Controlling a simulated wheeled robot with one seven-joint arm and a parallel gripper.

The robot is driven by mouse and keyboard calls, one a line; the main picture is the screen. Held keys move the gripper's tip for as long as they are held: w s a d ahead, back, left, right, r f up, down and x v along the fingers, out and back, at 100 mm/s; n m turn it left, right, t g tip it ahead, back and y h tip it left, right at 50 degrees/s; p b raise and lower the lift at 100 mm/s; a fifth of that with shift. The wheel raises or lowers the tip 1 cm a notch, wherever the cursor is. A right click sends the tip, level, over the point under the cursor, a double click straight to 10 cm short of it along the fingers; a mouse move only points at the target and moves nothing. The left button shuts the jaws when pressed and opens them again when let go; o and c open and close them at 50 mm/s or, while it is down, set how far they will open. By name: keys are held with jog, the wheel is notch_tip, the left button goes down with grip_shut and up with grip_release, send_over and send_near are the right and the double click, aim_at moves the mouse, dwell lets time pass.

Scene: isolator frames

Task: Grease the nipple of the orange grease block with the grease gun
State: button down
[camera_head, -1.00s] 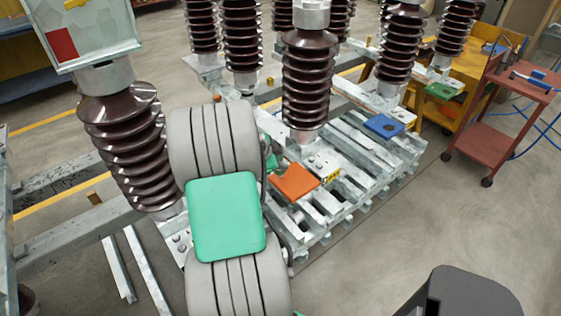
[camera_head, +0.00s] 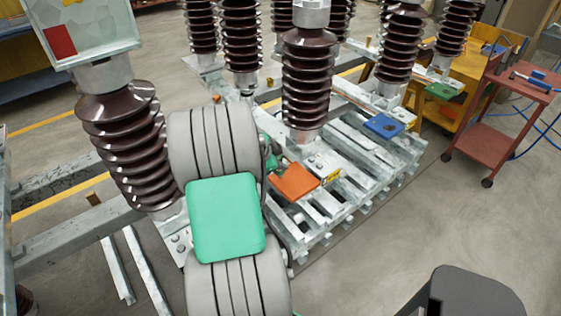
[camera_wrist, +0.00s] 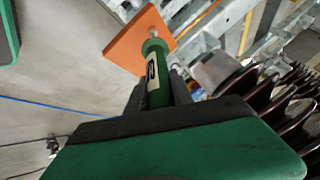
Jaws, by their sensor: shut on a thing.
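The orange grease block (camera_head: 294,181) sits on the grey metal frame, at the foot of a brown insulator, right of my arm in the head view. In the wrist view the block (camera_wrist: 138,40) shows as a tilted orange plate at the top. My gripper (camera_wrist: 158,94) is shut on the grease gun (camera_wrist: 157,72), a green cylinder with a pale label. The gun's round green end overlaps the block's lower right edge in this view. I cannot tell whether it touches. The nipple cannot be made out clearly. My arm hides most of the gripper in the head view.
Brown insulators (camera_head: 307,85) stand close around on the frame. A blue block (camera_head: 384,125) and a green block (camera_head: 441,91) lie farther right. A red trolley (camera_head: 500,118) stands at the right.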

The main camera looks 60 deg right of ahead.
jog(key=shift+s+a+r+p, duration=0.1)
jog(key=shift+a+r+p, duration=0.25)
jog(key=shift+r, duration=0.4)
jog(key=shift+s+a+r+p, duration=0.1)
jog(key=shift+a+r+p, duration=0.2)
jog(key=shift+r, duration=0.45)
jog(key=shift+s+a+r+p, duration=0.1)
jog(key=shift+a+r+p, duration=0.25)
jog(key=shift+r, duration=0.4)
